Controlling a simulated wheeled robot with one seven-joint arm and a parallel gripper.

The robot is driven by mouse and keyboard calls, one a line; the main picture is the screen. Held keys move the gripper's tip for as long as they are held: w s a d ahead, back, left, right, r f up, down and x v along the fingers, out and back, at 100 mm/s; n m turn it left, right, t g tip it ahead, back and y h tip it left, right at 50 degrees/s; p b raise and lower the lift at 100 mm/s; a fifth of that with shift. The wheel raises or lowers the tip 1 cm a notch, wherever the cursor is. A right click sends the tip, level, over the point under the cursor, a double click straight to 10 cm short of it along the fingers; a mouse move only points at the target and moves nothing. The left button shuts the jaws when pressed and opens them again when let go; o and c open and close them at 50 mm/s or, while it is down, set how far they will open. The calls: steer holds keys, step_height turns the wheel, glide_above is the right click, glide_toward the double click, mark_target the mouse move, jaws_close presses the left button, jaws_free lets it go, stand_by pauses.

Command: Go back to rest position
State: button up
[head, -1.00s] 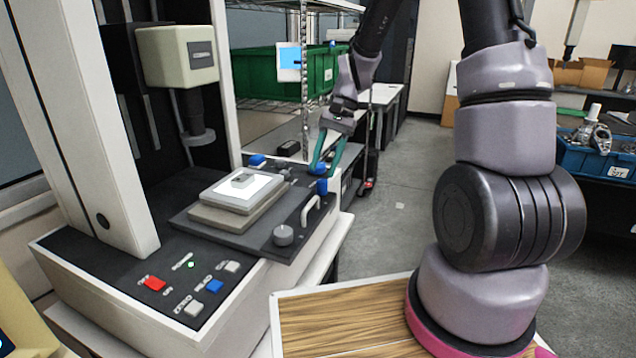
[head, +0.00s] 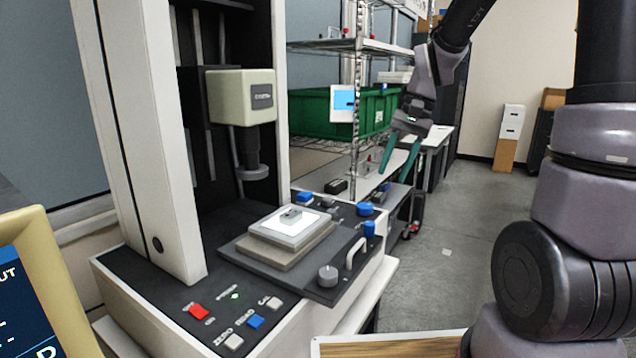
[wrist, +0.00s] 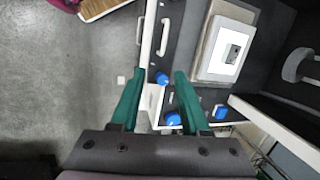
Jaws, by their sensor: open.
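My gripper (head: 400,160) has two green fingers and hangs from my arm in the upper right of the head view, above and behind the right edge of the measuring machine. In the wrist view my gripper (wrist: 157,90) is open, with nothing between its fingers. Below it are blue knobs (wrist: 162,78) on the machine's stage. The dark stage (head: 330,290) carries a light plate (head: 291,226) with a small grey part (head: 291,214) on it. The part also shows in the wrist view (wrist: 233,53).
The machine's probe head (head: 242,97) hangs above the stage. A control panel with a red button (head: 198,311) is in front. A wire shelf with a green bin (head: 320,112) stands behind. Grey floor (head: 460,215) is free at the right. A yellow-framed screen (head: 30,290) is at lower left.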

steer(key=s+d+r+t, duration=0.2)
steer(key=s+r+t, duration=0.1)
steer(key=s+r, duration=0.3)
steer(key=s+d+r+n+t+h, duration=0.1)
steer(key=s+d+r+t, duration=0.2)
steer(key=s+r, duration=0.4)
steer(key=shift+s+d+r+t, duration=0.15)
steer(key=shift+s+d+t, duration=0.15)
steer(key=shift+t, duration=0.3)
